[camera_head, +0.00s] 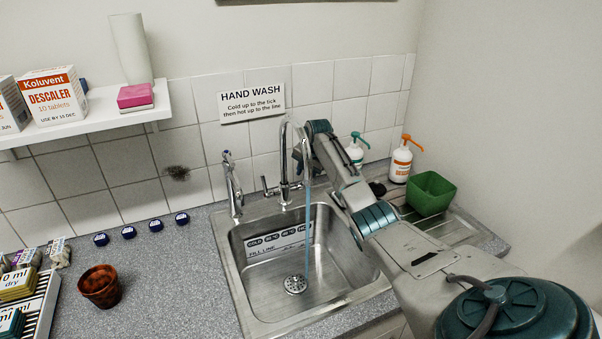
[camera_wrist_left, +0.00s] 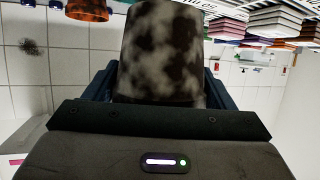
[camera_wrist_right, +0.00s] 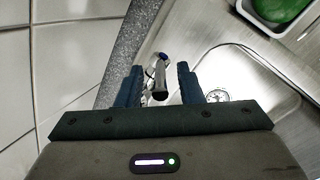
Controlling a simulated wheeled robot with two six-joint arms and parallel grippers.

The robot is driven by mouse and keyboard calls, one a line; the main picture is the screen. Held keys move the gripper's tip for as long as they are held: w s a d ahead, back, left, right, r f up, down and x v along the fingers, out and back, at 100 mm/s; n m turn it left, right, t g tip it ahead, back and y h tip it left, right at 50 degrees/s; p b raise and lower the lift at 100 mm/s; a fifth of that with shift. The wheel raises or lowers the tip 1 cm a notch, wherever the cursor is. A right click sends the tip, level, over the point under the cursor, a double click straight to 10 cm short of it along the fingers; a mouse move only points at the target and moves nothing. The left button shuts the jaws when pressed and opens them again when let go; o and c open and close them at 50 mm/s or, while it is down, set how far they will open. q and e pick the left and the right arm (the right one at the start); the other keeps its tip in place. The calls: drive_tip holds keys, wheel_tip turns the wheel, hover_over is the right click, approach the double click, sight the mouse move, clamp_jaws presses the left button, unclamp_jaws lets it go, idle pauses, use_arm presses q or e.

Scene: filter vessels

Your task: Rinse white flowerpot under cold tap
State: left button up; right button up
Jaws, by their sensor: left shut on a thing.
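The white flowerpot (camera_wrist_left: 163,50), heavily blotched with dark dirt, is held between the fingers of my left gripper (camera_wrist_left: 160,85) in the left wrist view. The left gripper and this pot are outside the head view. In the head view a tall curved tap (camera_head: 284,150) stands behind the sink, with a bluish water stream (camera_head: 308,235) falling toward the drain. A shorter tap (camera_head: 232,185) stands to its left. My right gripper (camera_wrist_right: 160,85) has its fingers apart, with a blue-topped tap part (camera_wrist_right: 161,75) visible between them; contact is unclear.
The steel sink (camera_head: 240,290) has a temperature and fill-line label inside. A terracotta pot (camera_head: 100,287) and several blue caps sit on the left counter. A green tub (camera_head: 431,193) and pump bottles (camera_head: 401,160) stand right. A shelf (camera_head: 100,112) is above left.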

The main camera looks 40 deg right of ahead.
drive_tip(key=p+v, duration=0.9)
drive_tip(key=v, duration=0.2)
drive_tip(key=shift+s+r, duration=0.15)
drive_tip(key=shift+r, duration=0.2)
